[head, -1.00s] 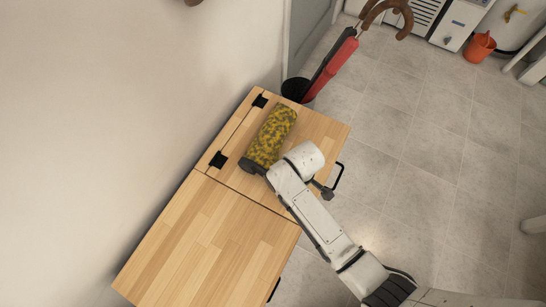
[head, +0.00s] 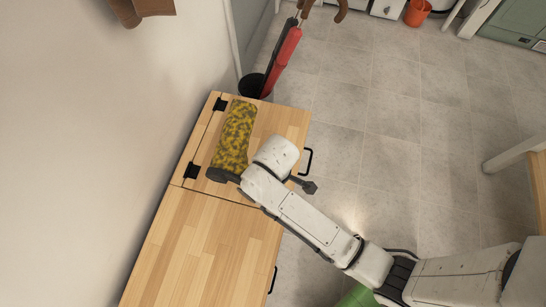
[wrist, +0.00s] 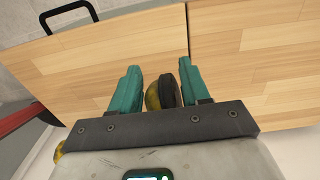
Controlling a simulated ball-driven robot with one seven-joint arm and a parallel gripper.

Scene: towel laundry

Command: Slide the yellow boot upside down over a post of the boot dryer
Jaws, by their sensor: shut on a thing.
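The boot (head: 234,135) is yellow with dark mottling and has a dark end at the bottom left, beside my white wrist. In the head view it is over the far part of the wooden cabinet top, its long shaft pointing up the picture. I cannot tell whether it touches the wood. In the wrist view, my gripper (wrist: 160,74) has teal fingers on either side of the boot's yellow part and dark sole (wrist: 168,91). It is shut on the boot. My wrist hides the fingers in the head view. No boot dryer is in view.
The wooden cabinet top (head: 205,245) is bare at the near end, with black hinges and handles. A dark bin (head: 253,85) with a red umbrella (head: 282,60) stands beyond it. An orange bucket (head: 417,12) is far off. The tiled floor (head: 400,150) at right is clear.

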